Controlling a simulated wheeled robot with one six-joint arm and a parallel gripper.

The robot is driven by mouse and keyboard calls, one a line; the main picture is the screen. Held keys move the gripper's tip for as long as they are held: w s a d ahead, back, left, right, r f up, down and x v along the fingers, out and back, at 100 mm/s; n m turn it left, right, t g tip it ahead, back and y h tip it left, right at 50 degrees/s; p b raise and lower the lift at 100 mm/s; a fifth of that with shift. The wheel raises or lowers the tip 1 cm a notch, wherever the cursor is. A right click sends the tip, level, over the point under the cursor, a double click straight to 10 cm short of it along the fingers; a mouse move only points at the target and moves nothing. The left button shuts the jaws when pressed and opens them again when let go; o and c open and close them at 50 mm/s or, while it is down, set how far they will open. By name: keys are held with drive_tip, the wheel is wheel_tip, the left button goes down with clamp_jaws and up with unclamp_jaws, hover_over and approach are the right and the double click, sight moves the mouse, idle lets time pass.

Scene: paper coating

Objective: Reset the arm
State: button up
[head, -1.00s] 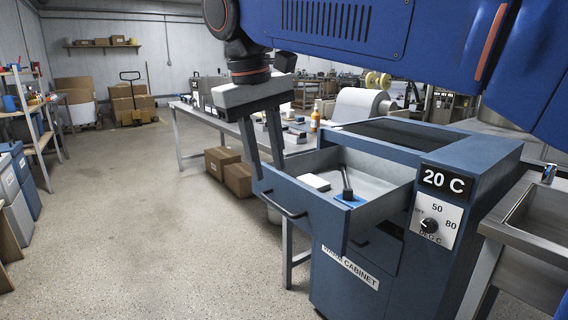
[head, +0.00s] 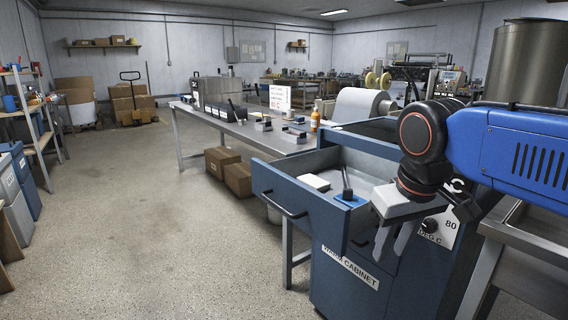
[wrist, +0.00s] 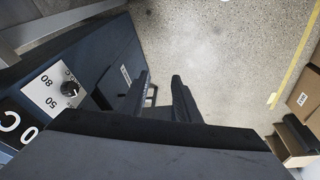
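My gripper (head: 390,248) hangs fingers-down in front of the dial side of the blue warming cabinet (head: 345,308), right of the open drawer. In the wrist view my gripper (wrist: 160,78) shows two dark fingers apart with nothing between them, so it is open and empty. My blue arm comes in from the right edge of the head view.
The drawer (head: 300,205) is pulled out and holds a white block (head: 314,182) and a dark-handled tool (head: 346,184) on a blue base. A dial (wrist: 69,88) is on the cabinet. A metal sink bench (head: 530,238) stands right.

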drive_tip(key=s+d+f+m+t, duration=0.1)
drive_tip(key=s+d+f, duration=0.3)
drive_tip(key=f, duration=0.3)
drive_tip(key=s+d+f+m, duration=0.2)
drive_tip(key=s+d+f, duration=0.2)
drive_tip(key=f, duration=0.3)
drive_tip(key=shift+s+t, duration=0.25)
drive_tip(key=shift+t, duration=0.15)
